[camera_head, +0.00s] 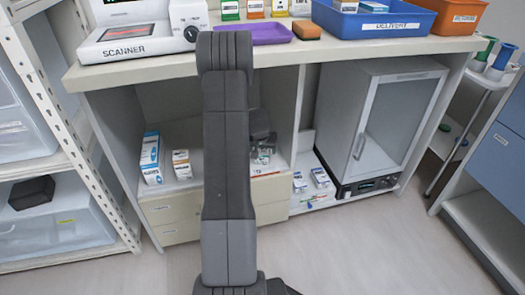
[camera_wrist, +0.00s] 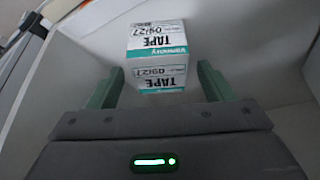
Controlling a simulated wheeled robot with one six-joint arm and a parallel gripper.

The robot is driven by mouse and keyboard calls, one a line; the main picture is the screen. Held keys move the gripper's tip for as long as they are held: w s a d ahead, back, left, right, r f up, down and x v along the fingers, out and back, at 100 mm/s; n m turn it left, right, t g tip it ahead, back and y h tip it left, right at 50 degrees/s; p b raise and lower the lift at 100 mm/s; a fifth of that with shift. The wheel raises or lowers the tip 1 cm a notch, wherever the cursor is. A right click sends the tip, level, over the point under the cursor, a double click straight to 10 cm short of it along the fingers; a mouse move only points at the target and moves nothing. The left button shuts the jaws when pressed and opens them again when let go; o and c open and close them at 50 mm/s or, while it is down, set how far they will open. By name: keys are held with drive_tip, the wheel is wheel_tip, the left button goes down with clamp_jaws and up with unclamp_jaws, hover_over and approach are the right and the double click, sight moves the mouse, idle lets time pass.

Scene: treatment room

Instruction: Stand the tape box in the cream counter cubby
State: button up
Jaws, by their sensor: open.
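The tape box (camera_wrist: 157,75) is white with a teal band and reads "TAPE 09/27", upside down in the wrist view. It lies between and just beyond my gripper's green fingertips (camera_wrist: 161,78). The fingers are apart, with a gap visible on each side of the box. Pale walls surround it. In the head view my gripper (camera_head: 263,146) reaches into the cream counter cubby (camera_head: 205,133), toward its right side. The box is largely hidden there by my gripper, and only small parts show. Its contact with the cubby floor is hard to tell.
A blue-and-white box (camera_head: 152,158) and a smaller white-and-orange box (camera_head: 181,164) stand at the cubby's left. A divider separates the cubby from a glass-doored cabinet (camera_head: 385,125).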

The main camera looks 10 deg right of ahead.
sight(262, 151)
drive_tip(key=p+v, duration=0.2)
drive_tip(key=v, duration=0.7)
drive_tip(key=b+x, duration=0.4)
drive_tip(key=x, duration=0.8)
drive_tip(key=shift+f, duration=0.4)
wheel_tip(262, 151, up, 3)
drive_tip(key=shift+r+p, duration=0.15)
drive_tip(key=shift+p, duration=0.7)
drive_tip(key=shift+s+r, duration=0.1)
drive_tip(key=shift+r, duration=0.65)
